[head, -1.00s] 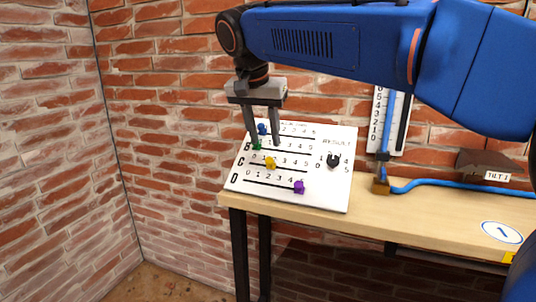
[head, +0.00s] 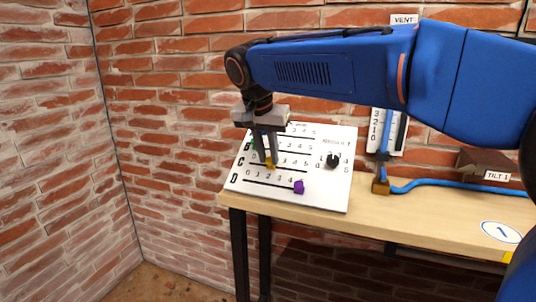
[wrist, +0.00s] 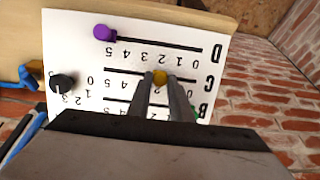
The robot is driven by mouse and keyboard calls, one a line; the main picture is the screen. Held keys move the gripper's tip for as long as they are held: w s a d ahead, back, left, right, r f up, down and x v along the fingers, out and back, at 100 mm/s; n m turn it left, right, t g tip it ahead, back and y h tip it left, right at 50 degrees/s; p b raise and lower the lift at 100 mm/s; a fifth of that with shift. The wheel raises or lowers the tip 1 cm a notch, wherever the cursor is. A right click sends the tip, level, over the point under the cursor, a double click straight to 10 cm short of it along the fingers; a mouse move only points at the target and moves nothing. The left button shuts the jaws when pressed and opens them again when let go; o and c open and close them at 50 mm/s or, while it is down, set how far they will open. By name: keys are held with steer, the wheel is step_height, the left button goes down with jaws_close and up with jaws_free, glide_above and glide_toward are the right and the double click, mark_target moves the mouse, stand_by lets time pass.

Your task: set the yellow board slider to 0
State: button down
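The white board (head: 320,195) lies tilted on the bench, with lettered slider rows numbered 0 to 5. The yellow slider (head: 270,166) is in row C, near 1 to 2; its exact number is hard to read. In the wrist view the yellow slider (wrist: 160,77) sits between the fingertips of my gripper (wrist: 160,83). My gripper (head: 267,162) is down at the board, its fingers close together, one on each side of the knob and seemingly touching it. The fingers hide part of the knob.
The purple slider (head: 299,187) is near the high end of row D. A black result dial (head: 333,161) is at the board's right. A blue cable (head: 450,182) runs along the bench; a brick wall stands behind.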

glide_above(249, 165)
steer(key=s, duration=0.2)
steer(key=shift+a, duration=0.35)
steer(key=c, duration=1.6)
jaws_free()
steer(key=shift+a, duration=0.1)
steer(key=v, duration=1.7)
steer(key=shift+r, duration=0.25)
